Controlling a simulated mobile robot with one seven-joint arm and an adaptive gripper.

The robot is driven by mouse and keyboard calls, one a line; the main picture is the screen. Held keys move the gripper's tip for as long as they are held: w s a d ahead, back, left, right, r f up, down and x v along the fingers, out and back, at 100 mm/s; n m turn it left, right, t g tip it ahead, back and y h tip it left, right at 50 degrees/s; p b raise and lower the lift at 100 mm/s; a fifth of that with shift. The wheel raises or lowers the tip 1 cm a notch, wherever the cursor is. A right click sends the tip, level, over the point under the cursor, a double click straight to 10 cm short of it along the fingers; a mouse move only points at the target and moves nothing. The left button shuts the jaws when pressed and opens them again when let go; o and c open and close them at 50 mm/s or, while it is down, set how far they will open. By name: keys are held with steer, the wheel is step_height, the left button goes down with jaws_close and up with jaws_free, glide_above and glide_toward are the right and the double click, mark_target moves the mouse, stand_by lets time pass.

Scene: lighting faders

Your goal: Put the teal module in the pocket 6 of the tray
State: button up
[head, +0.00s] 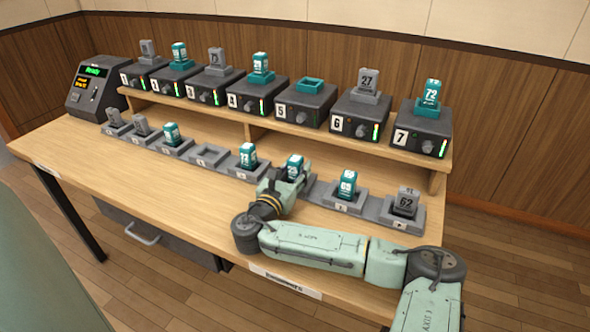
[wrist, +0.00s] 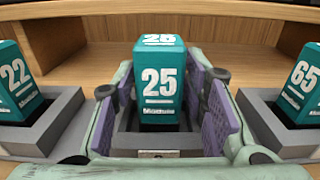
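A teal module marked 25 (wrist: 162,85) stands upright in a grey pocket (wrist: 158,143) of the tray row. My gripper (wrist: 166,100) is around it, one purple-padded finger on each side, with a small gap visible at both sides. In the head view my gripper (head: 290,180) partly hides this module (head: 294,163) and its pocket. Teal modules marked 22 (wrist: 18,78) and 65 (wrist: 302,85) stand in the pockets to either side. Another teal module (head: 171,133) stands further left. An empty pocket (head: 208,155) lies between it and module 22. Pocket labels are too small to read.
Grey modules stand at the row's left end (head: 140,125) and right end (head: 406,202). Behind, a raised shelf (head: 300,137) holds numbered black units; unit 5 has an empty teal socket (head: 310,86). A console reading Ready (head: 93,85) stands at the left. The front-left tabletop is clear.

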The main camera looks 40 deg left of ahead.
steer(key=shift+o, duration=0.7)
steer(key=shift+r, duration=0.15)
steer(key=shift+s+r, duration=0.1)
steer(key=shift+s, duration=0.15)
steer(key=p+v, duration=0.2)
steer(key=v, duration=0.9)
steer(key=shift+s+d, duration=0.1)
steer(key=shift+s, duration=0.15)
